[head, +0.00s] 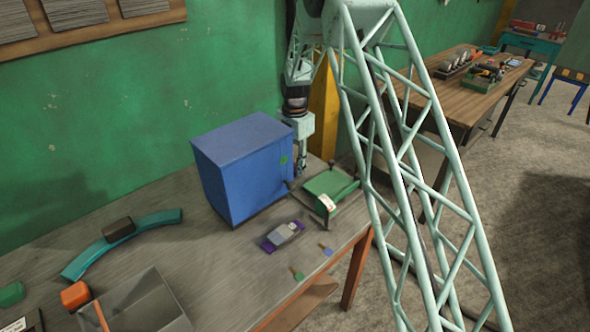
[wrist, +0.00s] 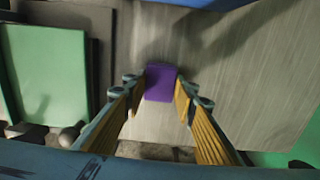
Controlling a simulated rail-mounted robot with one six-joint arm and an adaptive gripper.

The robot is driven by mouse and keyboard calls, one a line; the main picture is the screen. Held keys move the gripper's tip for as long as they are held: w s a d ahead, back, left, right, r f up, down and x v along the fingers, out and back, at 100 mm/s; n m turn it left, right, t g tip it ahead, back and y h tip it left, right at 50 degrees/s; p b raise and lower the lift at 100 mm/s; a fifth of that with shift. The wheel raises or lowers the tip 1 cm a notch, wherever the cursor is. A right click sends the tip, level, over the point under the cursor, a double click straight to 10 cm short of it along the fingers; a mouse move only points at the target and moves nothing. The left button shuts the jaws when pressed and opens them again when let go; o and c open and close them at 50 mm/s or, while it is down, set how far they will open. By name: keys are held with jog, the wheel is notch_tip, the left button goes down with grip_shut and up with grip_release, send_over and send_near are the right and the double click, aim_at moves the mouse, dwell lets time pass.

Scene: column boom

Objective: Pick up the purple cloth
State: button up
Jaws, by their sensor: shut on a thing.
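In the wrist view, the purple cloth (wrist: 160,82) is a small flat-looking purple rectangle between the tips of my gripper (wrist: 160,90). The two yellow-padded fingers are shut on it from either side. Grey tabletop shows beyond it. In the head view, my gripper (head: 303,168) points down beside the back right of the blue box, near the green tray. Its fingertips and the held cloth are not clear there. Another purple piece (head: 267,246) lies on the table in front of the box, with a grey object (head: 285,232) on it.
The blue box (head: 240,168) stands close to my gripper. A green tray-like device (head: 328,188) is beside it. Two small brushes or tags (head: 297,274) lie near the front edge. A teal curved piece (head: 80,262) and grey open bin (head: 140,300) are left. The green wall is behind.

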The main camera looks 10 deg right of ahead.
aim_at(295, 166)
jog(key=shift+r, duration=0.1)
notch_tip(295, 166, up, 10)
jog(key=p, duration=0.1)
dwell(0.6)
dwell(0.4)
jog(key=o, duration=0.3)
jog(key=shift+c, duration=1)
jog(key=shift+s, duration=0.1)
